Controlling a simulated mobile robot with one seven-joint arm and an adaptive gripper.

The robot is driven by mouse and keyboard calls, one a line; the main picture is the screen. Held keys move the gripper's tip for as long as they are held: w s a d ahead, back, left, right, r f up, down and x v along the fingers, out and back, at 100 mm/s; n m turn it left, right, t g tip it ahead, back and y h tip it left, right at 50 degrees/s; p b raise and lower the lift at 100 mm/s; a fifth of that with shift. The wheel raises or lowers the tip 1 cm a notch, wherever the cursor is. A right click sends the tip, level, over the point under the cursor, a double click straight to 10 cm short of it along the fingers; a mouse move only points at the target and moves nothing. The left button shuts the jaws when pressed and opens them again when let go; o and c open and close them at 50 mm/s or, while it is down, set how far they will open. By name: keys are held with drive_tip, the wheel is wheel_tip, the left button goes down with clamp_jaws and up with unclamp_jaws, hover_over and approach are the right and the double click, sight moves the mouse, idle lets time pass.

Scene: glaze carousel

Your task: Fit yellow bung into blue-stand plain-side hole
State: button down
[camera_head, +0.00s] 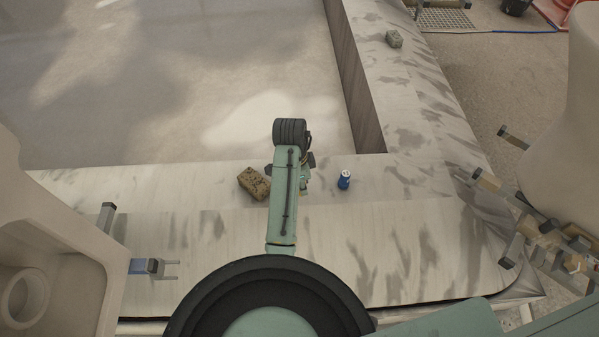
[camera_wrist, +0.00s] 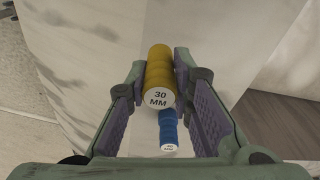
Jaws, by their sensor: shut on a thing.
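The yellow bung (camera_wrist: 158,75) is a ribbed cylinder with a white end face marked "30 MM". In the wrist view it sits between the fingertips of my gripper (camera_wrist: 165,72), which is shut on it. In the head view my arm hides most of the gripper (camera_head: 304,178) and the bung. At the left of the head view is a large pale form (camera_head: 75,225) with a round hole in its near part.
A blue cylinder with a white top (camera_head: 344,178) stands right of my gripper; a blue cylinder (camera_wrist: 168,130) also shows below the bung in the wrist view. A speckled brown block (camera_head: 254,183) lies left of my arm.

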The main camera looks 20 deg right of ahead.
drive_tip(key=s+a+r+p, duration=0.1)
drive_tip(key=s+p, duration=0.1)
drive_tip(key=s, duration=0.9)
drive_tip(key=shift+r, duration=0.15)
drive_tip(key=shift+w+a, duration=0.1)
drive_tip(key=shift+a, duration=0.1)
